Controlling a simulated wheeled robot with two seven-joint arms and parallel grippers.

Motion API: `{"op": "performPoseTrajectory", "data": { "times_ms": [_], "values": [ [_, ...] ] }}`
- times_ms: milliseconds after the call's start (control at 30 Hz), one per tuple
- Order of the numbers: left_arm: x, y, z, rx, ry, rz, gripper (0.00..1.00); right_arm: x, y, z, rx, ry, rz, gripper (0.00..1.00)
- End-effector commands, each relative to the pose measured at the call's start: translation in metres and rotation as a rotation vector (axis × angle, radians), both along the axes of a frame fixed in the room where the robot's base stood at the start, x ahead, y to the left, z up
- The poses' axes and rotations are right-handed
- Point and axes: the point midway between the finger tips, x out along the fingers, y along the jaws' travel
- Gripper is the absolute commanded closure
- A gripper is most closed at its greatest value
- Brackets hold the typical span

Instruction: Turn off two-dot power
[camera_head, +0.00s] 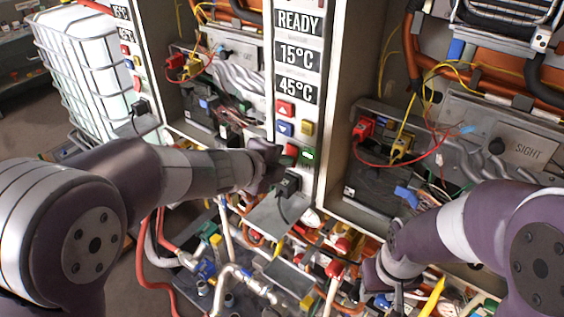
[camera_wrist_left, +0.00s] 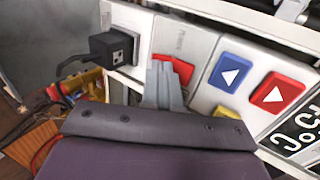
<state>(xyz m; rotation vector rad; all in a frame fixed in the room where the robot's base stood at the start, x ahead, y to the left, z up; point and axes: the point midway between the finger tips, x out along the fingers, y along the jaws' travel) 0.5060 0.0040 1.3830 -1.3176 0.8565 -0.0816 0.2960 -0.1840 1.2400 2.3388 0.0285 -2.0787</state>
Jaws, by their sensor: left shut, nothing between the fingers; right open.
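The middle heater's control panel (camera_head: 298,105) shows READY, 15°C and 45°C. Below are a red up and a blue down button, a yellow button, a red button (camera_head: 291,150) and a lit green one (camera_head: 307,155). A black plug (camera_head: 288,186) sits lower on this panel. My left gripper (camera_head: 268,163) is shut and empty beside the red button. In the left wrist view its fingers (camera_wrist_left: 163,86) partly cover the red button (camera_wrist_left: 181,69), beside the black plug (camera_wrist_left: 112,47); contact is unclear. My right gripper (camera_head: 386,291) is open and low at the right. I cannot make out which power control has two dots.
Another heater panel (camera_head: 126,50) stands at the left, with its own black plug (camera_head: 141,107). Open cabinets with wires and pipes flank the middle panel. Pipes and valves (camera_head: 235,275) crowd the area below. A white caged tank (camera_head: 85,60) stands at the back left.

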Motion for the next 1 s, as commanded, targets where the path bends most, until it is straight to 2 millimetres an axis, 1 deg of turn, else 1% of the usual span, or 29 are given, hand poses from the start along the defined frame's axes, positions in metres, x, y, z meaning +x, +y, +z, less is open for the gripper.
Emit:
{"op": "performPoseTrajectory", "data": {
  "times_ms": [367, 500, 567, 833, 1000],
  "values": [
    [0.002, -0.001, -0.002, -0.001, -0.001, 0.000, 1.00, 0.000, 0.000, -0.001, 0.000, 0.000, 0.000, 0.57],
    [0.010, -0.001, -0.008, -0.011, -0.016, 0.001, 1.00, 0.000, 0.000, -0.012, 0.000, 0.000, 0.000, 0.57],
    [0.010, -0.001, -0.002, -0.013, -0.018, 0.001, 1.00, 0.000, 0.000, -0.007, 0.000, 0.001, 0.000, 0.57],
    [0.010, -0.001, 0.001, -0.012, -0.017, 0.000, 1.00, 0.000, 0.000, -0.004, 0.000, 0.000, 0.000, 0.57],
    [0.010, -0.001, 0.010, -0.013, -0.018, 0.001, 1.00, 0.000, 0.000, 0.005, 0.000, 0.000, 0.000, 0.57]
  ]
}}
